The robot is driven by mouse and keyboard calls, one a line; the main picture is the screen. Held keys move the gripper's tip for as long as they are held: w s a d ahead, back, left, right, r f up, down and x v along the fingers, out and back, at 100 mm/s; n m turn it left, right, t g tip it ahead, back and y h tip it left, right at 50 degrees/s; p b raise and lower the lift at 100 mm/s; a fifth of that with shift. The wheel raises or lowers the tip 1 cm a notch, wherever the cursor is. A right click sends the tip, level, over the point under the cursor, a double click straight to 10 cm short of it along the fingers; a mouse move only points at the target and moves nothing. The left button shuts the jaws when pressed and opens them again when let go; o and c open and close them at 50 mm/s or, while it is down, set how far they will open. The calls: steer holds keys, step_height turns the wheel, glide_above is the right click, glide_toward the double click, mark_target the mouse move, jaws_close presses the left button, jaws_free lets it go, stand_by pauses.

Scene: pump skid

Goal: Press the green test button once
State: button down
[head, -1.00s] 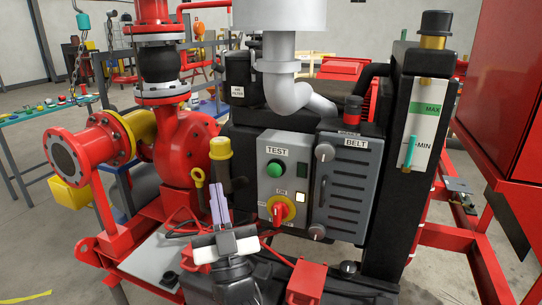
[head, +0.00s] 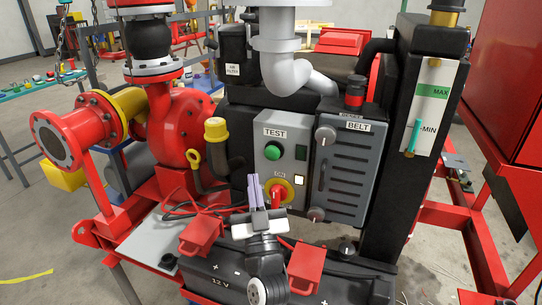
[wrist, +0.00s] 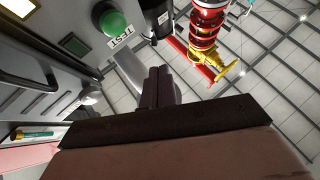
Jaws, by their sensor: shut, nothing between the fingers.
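The green test button (head: 272,152) sits on the grey control panel (head: 262,171), under a TEST label. In the wrist view the green button (wrist: 113,23) is at the upper left, next to its TEST label. My gripper (head: 255,181) is in front of the panel's lower left, below the button and apart from it. Its fingers point upward and are closed together with nothing between them. The closed fingers also show in the middle of the wrist view (wrist: 158,75). Nothing covers the button.
Below the button are a red rotary switch on a yellow plate (head: 277,194) and a lit white square (head: 299,181). A grey BELT guard (head: 345,175) stands right of the panel. A yellow-capped pipe (head: 216,130) stands to the left. A black battery (head: 225,278) with red terminal covers lies below.

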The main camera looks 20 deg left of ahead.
steer(key=b, duration=0.3)
glide_toward(269, 152)
step_height(269, 152, up, 4)
steer(key=w+a, duration=0.2)
steer(key=a, duration=0.1)
steer(key=shift+w, duration=0.4)
steer(key=shift+w+d+b, duration=0.1)
steer(key=shift+w+b, duration=0.05)
steer(key=shift+b, duration=0.3)
stand_by(0.8)
steer(key=shift+w, duration=0.3)
steer(key=shift+w+r+b, duration=0.1)
steer(key=shift+w+b, duration=0.6)
stand_by(1.1)
steer(key=shift+s, duration=0.1)
steer(key=shift+s+d+f, duration=0.1)
steer(key=shift+s+f, duration=0.15)
steer(key=shift+s, duration=0.6)
